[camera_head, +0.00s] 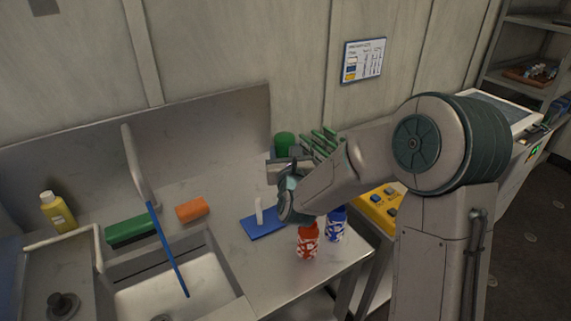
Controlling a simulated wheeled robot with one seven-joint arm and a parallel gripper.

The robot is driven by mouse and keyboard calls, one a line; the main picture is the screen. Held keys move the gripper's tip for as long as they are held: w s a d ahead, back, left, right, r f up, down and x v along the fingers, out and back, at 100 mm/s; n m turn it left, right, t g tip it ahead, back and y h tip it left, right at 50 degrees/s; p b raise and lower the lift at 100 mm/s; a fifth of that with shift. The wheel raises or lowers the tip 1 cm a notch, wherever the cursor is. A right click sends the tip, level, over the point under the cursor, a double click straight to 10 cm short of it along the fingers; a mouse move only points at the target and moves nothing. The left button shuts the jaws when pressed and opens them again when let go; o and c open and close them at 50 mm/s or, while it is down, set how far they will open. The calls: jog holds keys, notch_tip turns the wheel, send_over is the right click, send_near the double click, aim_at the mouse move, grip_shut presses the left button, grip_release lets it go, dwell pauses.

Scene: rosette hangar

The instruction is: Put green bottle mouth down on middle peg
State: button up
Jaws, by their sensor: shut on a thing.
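The green bottle (285,143) stands up above my gripper (284,172), which is shut on it. Its lower part is hidden by the gripper, so I cannot tell which way its mouth points. A blue base (262,228) lies on the steel counter in front of the gripper, with one white upright peg (259,211) showing. My arm hides the base's right part and any other pegs there. The gripper is above and to the right of the visible peg in the picture; its height over the base is hard to judge.
A red patterned bottle (308,242) and a blue patterned bottle (336,225) stand near the counter's right edge, close to my arm. Green prongs (320,141) show behind my arm. An orange block (192,209), a green block (131,230) and a sink (175,285) lie left.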

jog(key=shift+a+f+b, duration=0.1)
jog(key=shift+f+b, duration=0.25)
jog(key=shift+f, duration=0.45)
notch_tip(320, 180, down, 8)
jog(key=b, duration=0.6)
jog(key=shift+f+b, duration=0.15)
jog(key=shift+b, duration=0.15)
jog(key=shift+w+f+b, duration=0.1)
jog(key=shift+f+b, duration=0.7)
jog(key=shift+b, duration=0.25)
jog(key=shift+r, duration=0.1)
jog(key=o, duration=1)
jog(key=shift+c, duration=0.2)
